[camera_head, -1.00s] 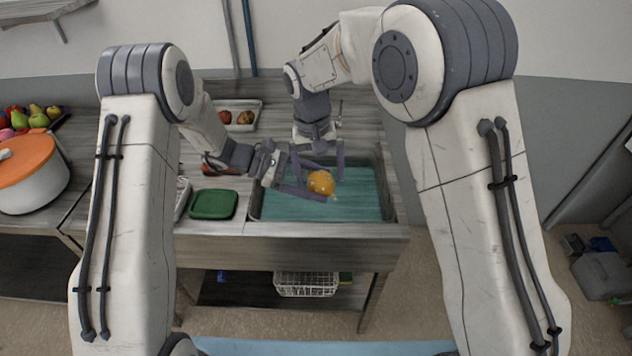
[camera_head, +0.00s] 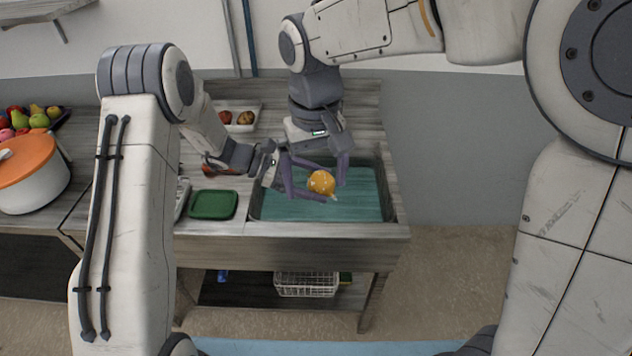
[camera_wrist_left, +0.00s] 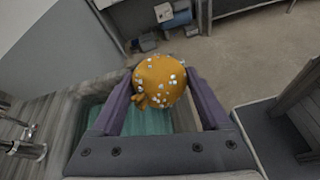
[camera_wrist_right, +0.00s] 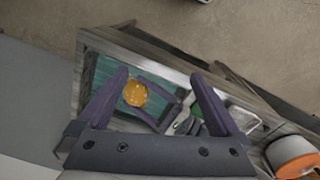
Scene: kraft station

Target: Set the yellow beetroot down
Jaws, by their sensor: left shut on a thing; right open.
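The yellow beetroot (camera_head: 321,183) is round and orange-yellow, with pale specks on its skin in the left wrist view (camera_wrist_left: 160,82). My left gripper (camera_head: 318,182) is shut on it and holds it over the sink basin (camera_head: 362,208). In the left wrist view the beetroot sits between the two purple fingers. My right gripper (camera_wrist_right: 163,88) is open and empty. In the right wrist view the beetroot (camera_wrist_right: 134,93) and the left fingers show beyond and below its spread fingers. In the head view the right gripper is just behind the beetroot.
A green board (camera_head: 213,204) lies on the counter left of the sink. A white tray (camera_head: 257,114) with reddish-brown produce stands at the back. A white pot with an orange lid (camera_head: 25,160) and colourful fruit (camera_head: 38,121) are at far left. A faucet (camera_wrist_left: 24,149) stands by the sink.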

